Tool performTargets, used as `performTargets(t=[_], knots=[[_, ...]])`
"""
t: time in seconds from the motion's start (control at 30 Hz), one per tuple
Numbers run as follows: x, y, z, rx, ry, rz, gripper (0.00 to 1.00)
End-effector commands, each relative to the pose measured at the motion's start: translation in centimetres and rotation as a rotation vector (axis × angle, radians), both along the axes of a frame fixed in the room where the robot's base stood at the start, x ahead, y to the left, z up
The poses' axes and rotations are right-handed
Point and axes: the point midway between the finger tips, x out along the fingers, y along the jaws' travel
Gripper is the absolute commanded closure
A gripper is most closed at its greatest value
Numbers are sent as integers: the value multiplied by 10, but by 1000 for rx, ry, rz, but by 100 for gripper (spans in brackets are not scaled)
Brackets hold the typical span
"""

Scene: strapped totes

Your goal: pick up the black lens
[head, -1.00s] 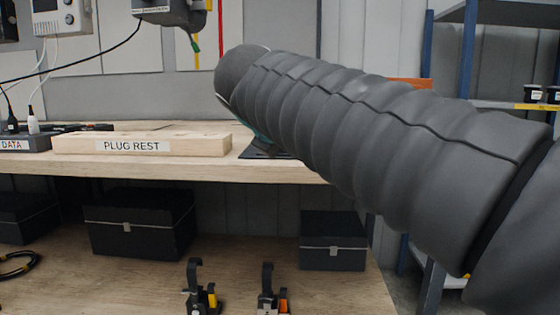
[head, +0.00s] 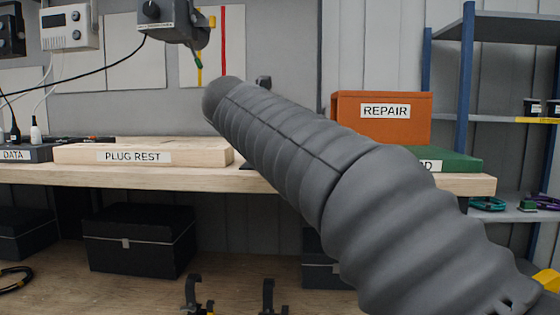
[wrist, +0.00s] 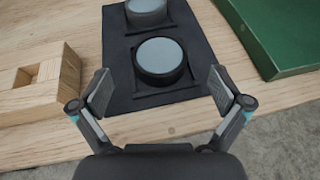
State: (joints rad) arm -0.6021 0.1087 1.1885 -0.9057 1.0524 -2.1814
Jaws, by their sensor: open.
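The black lens (wrist: 160,62) is a short round piece with a black rim and a pale grey-blue face. It sits on a dark mat (wrist: 118,62) in the wrist view. A second, greyer lens (wrist: 147,8) lies beyond it, cut by the top edge. My gripper (wrist: 160,88) is open and empty, with one finger on each side of the black lens in the picture. No contact with the lens shows, and the height gap is hard to tell. In the head view my arm hides the lenses and most of the gripper.
A wooden block with square holes (wrist: 38,82) lies left of the mat and a green case (wrist: 275,35) right of it. An orange REPAIR bin (head: 350,118) and a PLUG REST board (head: 80,153) stand on the bench (head: 90,177). The bench's front edge is close.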

Motion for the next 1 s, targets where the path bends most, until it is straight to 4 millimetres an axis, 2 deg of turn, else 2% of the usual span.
performTargets(t=[0.17, 0.33, 0.47, 0.7, 0.77, 1.0], knots=[[10, -2, -8, 1, 2, -2, 0], [30, -7, -22, 0, 2, -3, 0], [43, -10, -25, 1, 0, -1, 0], [45, -10, -25, 1, 0, 0, 0], [45, -10, -25, 1, 0, 0, 12], [45, -10, -25, 1, 0, 0, 71]])
